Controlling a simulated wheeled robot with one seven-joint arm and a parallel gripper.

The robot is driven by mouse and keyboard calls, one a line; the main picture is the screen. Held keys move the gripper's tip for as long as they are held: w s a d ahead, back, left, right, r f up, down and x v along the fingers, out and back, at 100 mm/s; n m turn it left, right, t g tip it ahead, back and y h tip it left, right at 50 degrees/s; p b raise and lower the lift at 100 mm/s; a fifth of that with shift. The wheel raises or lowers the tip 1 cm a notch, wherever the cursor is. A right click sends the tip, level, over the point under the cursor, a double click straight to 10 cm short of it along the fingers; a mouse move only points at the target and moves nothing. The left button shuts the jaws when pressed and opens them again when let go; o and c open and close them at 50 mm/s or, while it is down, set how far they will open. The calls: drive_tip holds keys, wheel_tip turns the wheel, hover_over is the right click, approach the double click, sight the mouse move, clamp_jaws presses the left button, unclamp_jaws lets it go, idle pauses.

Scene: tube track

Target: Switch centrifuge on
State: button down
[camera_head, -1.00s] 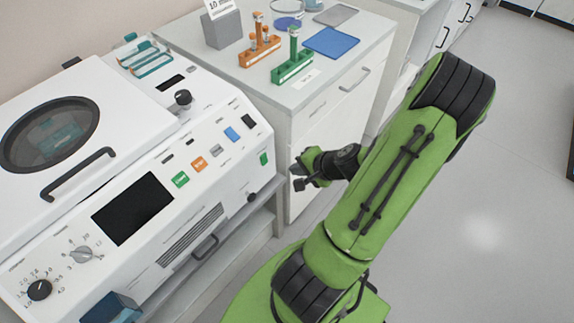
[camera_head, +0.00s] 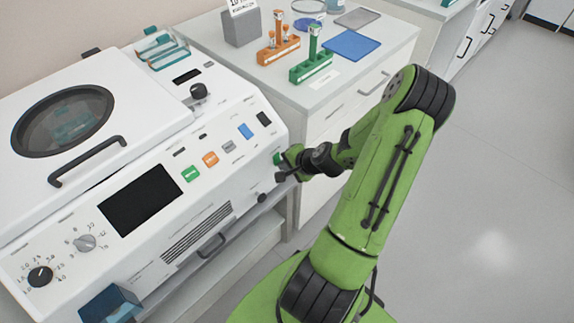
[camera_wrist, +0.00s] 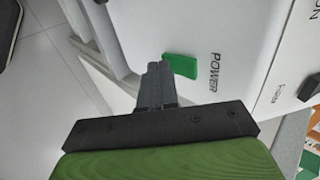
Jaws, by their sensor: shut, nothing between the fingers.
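The centrifuge (camera_head: 225,190) is a large white machine on the left, with a sloped control panel and a closed lid with a round window (camera_head: 62,120). A green rocker or button (camera_wrist: 181,66) beside the word POWER sits on its right side face in the wrist view. It also shows at the panel's right end in the head view (camera_head: 277,158). My gripper (camera_wrist: 158,66) is shut and empty, with its fingertips just left of the green button in the wrist view. I cannot tell whether they touch it.
A dark screen (camera_head: 142,200), coloured buttons and knobs are on the front panel. A white cabinet (camera_head: 345,110) stands behind, bearing an orange tube rack (camera_head: 278,50), a green tube rack (camera_head: 311,67) and a blue mat (camera_head: 354,45). The floor at the right is clear.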

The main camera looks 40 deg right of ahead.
drive_tip(key=shift+w+f, duration=0.1)
drive_tip(key=shift+w, duration=0.1)
drive_tip(key=shift+r+p, duration=0.6)
drive_tip(key=shift+r, duration=0.3)
